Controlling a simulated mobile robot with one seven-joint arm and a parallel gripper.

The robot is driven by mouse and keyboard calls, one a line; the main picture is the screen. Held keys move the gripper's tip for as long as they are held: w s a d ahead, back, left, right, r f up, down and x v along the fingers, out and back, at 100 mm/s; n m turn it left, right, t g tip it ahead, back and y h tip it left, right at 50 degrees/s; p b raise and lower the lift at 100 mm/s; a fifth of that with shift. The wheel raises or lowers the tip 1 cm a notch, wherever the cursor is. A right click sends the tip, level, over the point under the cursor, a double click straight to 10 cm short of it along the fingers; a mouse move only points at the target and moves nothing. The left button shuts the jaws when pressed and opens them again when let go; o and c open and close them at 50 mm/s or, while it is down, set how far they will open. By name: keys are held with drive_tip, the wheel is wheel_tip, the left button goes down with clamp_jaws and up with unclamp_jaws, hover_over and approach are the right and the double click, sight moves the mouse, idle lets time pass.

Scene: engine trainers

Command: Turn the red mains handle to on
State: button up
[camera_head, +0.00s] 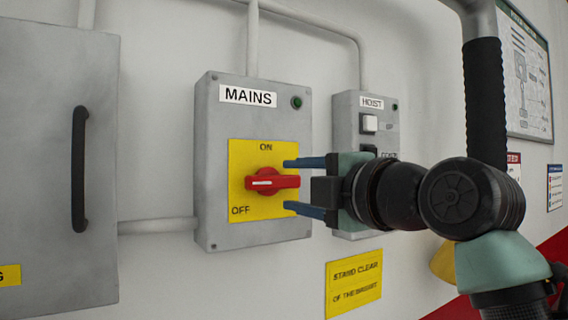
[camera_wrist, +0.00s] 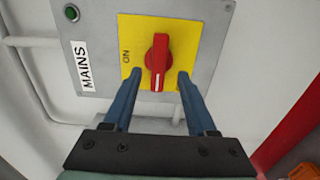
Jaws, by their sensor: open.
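The red mains handle (camera_head: 272,181) sits on a yellow plate (camera_head: 248,152) marked ON at the top and OFF at the lower left, on the grey MAINS box (camera_head: 220,150). The handle lies about horizontal, its white mark on the left end. My gripper (camera_head: 288,186) comes from the right with blue fingers apart, one above and one below the handle's right end. In the wrist view, the handle (camera_wrist: 158,60) stands between the open fingertips (camera_wrist: 158,80) with gaps on both sides. I cannot tell how deep the fingers reach around it.
The HOIST box (camera_head: 345,130) with its buttons is right of the MAINS box, partly behind my gripper. A grey cabinet (camera_head: 45,170) with a black handle (camera_head: 79,170) is at left. Conduits run along the wall. A yellow warning sign (camera_head: 353,281) is below.

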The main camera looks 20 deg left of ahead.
sight(277, 182)
drive_tip(key=x, duration=0.1)
drive_tip(key=p+x, duration=0.1)
drive_tip(key=x, duration=0.1)
drive_tip(key=shift+a+r, duration=0.25)
drive_tip(key=shift+w+a+p, duration=0.1)
drive_tip(key=shift+a+p, duration=0.05)
drive_tip(key=shift+p, duration=0.2)
drive_tip(key=shift+w+f, duration=0.2)
drive_tip(key=shift+w, duration=0.05)
drive_tip(key=shift+c, duration=0.3)
drive_tip(key=shift+s, duration=0.1)
clamp_jaws()
